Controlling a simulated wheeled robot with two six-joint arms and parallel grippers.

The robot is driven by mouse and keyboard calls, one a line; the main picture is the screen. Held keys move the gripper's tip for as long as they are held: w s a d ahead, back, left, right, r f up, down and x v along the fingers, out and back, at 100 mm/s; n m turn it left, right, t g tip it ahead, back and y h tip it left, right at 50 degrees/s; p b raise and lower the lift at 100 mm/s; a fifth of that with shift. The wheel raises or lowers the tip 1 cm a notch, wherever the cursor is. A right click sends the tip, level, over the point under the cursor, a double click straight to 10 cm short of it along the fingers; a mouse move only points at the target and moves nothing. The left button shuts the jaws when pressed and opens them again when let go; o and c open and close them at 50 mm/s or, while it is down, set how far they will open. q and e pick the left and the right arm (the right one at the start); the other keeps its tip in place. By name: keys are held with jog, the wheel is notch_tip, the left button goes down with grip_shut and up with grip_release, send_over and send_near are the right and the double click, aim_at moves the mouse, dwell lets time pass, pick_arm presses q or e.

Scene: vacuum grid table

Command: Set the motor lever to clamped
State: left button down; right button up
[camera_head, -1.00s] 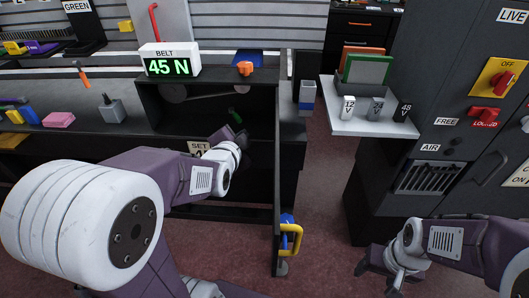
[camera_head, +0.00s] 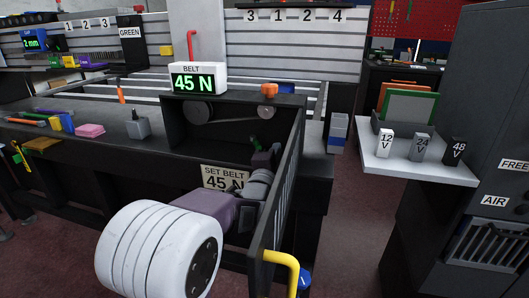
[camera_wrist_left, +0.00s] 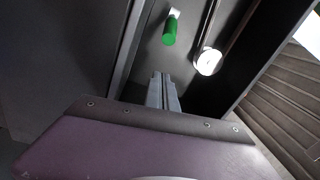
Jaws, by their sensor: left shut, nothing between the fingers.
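A green-handled lever (camera_head: 254,142), apparently the motor lever, is inside the dark open belt cabinet (camera_head: 180,104). In the left wrist view its green grip (camera_wrist_left: 169,31) hangs from a pale mount, ahead of and slightly right of the fingertips. My left gripper (camera_head: 266,158) is inside the cabinet opening, just below and right of the lever. In the left wrist view its fingers (camera_wrist_left: 161,78) are together and empty, with a gap to the green grip. Clamp marks on the lever are not visible. My right gripper is out of view.
The belt display (camera_head: 194,82) reads 45 N, and a sign (camera_head: 225,178) says SET BELT 45 N. An orange knob (camera_head: 269,90) sits on the cabinet top. An open door with a yellow handle (camera_head: 284,262) stands close right of my left arm. A pulley (camera_wrist_left: 208,62) is right of the lever.

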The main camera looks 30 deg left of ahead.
aim_at(256, 143)
pick_arm(q)
jog(key=shift+w+a+f+b, duration=0.15)
jog(key=shift+w+a+b, duration=0.1)
jog(key=shift+w+a, duration=0.25)
jog(key=shift+w+a+f+b, duration=0.1)
jog(key=shift+w+a+b, duration=0.15)
jog(key=shift+w, duration=0.45)
jog(key=shift+s+a+f+b, duration=0.1)
jog(key=shift+s+a+b, duration=0.1)
jog(key=shift+s+a, duration=0.4)
jog(key=shift+s+a+b, duration=0.2)
jog(key=shift+s+a, duration=0.15)
jog(key=shift+a, duration=0.3)
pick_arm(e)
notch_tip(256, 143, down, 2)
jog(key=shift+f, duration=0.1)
